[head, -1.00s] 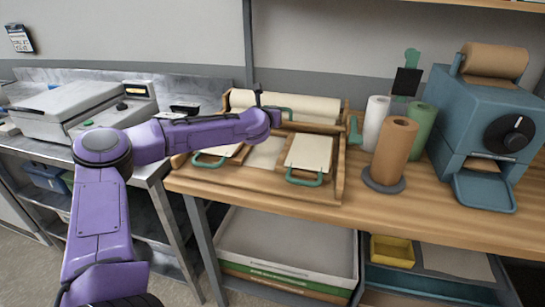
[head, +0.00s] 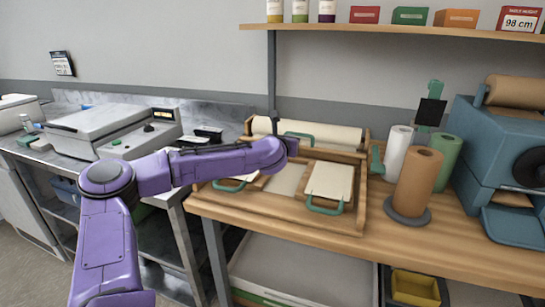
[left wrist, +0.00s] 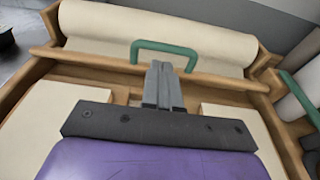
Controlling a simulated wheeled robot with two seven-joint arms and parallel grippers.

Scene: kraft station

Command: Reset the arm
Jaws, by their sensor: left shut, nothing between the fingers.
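My left arm comes in from the left in the head view, purple, and its dark wrist end (head: 290,146) is over the wooden paper station (head: 360,215). In the left wrist view my left gripper (left wrist: 163,72) is shut with its grey fingers together and nothing between them. Its tips point towards a green handle (left wrist: 165,47) in front of a roll of cream paper (left wrist: 160,30). I cannot tell whether they touch the handle. My right gripper is not in view.
Flat cream sheets (head: 329,181) with green handles (head: 324,207) lie in the station. White, brown and green rolls (head: 415,182) stand to its right, beside a blue dispenser (head: 490,135). A steel counter (head: 60,150) with a grey machine is at the left. A shelf (head: 400,31) runs above.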

